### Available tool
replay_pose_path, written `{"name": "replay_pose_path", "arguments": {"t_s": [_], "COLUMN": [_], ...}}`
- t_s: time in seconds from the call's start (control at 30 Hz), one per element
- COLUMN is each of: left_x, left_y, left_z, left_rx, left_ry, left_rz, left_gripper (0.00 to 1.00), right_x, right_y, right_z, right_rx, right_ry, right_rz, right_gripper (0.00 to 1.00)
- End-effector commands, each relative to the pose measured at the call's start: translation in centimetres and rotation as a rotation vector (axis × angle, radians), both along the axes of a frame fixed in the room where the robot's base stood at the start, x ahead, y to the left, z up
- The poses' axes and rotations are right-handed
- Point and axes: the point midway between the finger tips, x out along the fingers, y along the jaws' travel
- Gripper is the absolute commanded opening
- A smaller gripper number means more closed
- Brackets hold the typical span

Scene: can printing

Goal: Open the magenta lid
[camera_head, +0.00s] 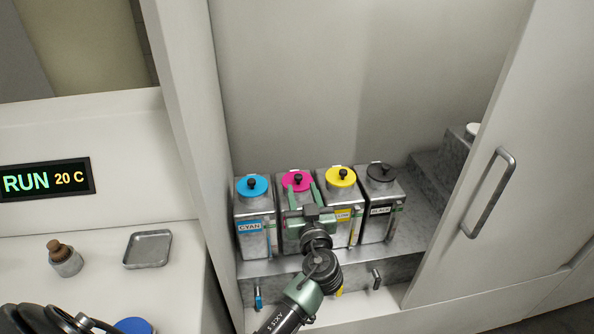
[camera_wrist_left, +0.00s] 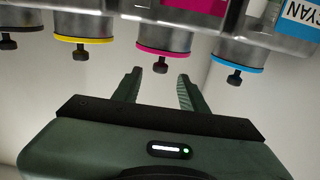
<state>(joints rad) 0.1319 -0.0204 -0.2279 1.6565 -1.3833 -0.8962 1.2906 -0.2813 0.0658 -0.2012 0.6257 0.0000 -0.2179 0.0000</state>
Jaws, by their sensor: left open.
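The magenta lid (camera_head: 297,181), round with a black knob, sits closed on the second metal canister from the left. In the left wrist view, the picture is upside down, and the magenta lid (camera_wrist_left: 164,50) shows edge-on with its black knob (camera_wrist_left: 160,67) pointing down. My left gripper (camera_head: 302,187) is open, its two green fingers reaching up in front of the magenta canister. In the left wrist view the fingers of my left gripper (camera_wrist_left: 158,76) are on either side of the knob in the picture; I cannot tell the depth gap. My gripper hides most of this canister's front. My right gripper is not in view.
The cyan lid (camera_head: 252,186) and yellow lid (camera_head: 340,176) stand close on either side. The black lid (camera_head: 381,173) is farther right. A cabinet door with a handle (camera_head: 490,192) stands at the right. A tray (camera_head: 148,249) and small bottle (camera_head: 65,258) are on the left counter.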

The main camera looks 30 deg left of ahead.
Motion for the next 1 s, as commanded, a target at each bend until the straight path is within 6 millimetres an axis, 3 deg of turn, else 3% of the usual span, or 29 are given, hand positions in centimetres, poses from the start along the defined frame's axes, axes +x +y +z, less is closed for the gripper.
{"name": "replay_pose_path", "arguments": {"t_s": [0.1, 0.23, 0.43, 0.6, 0.77, 0.9, 1.0], "left_x": [1.7, 3.3, 4.9, 5.2, 5.2, 5.2, 5.2], "left_y": [1.3, 2.6, 3.7, 4.0, 4.0, 4.0, 4.0], "left_z": [0.6, 0.4, 0.2, 0.0, 0.0, 0.0, 0.0], "left_rx": [0.004, 0.003, 0.001, 0.000, 0.000, 0.000, 0.000], "left_ry": [0.000, 0.002, 0.001, 0.001, 0.001, 0.001, 0.001], "left_rz": [0.003, 0.002, 0.001, 0.000, 0.000, 0.000, 0.001], "left_gripper": [0.43, 0.43, 0.43, 0.43, 0.43, 0.04, 0.00], "right_x": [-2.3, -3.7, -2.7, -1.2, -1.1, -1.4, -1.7], "right_y": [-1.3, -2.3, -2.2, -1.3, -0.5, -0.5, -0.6], "right_z": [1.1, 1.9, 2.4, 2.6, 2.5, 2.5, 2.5], "right_rx": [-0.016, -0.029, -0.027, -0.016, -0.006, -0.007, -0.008], "right_ry": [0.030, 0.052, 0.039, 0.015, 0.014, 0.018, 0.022], "right_rz": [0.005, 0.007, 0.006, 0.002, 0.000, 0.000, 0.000], "right_gripper": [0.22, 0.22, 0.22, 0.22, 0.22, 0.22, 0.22]}}
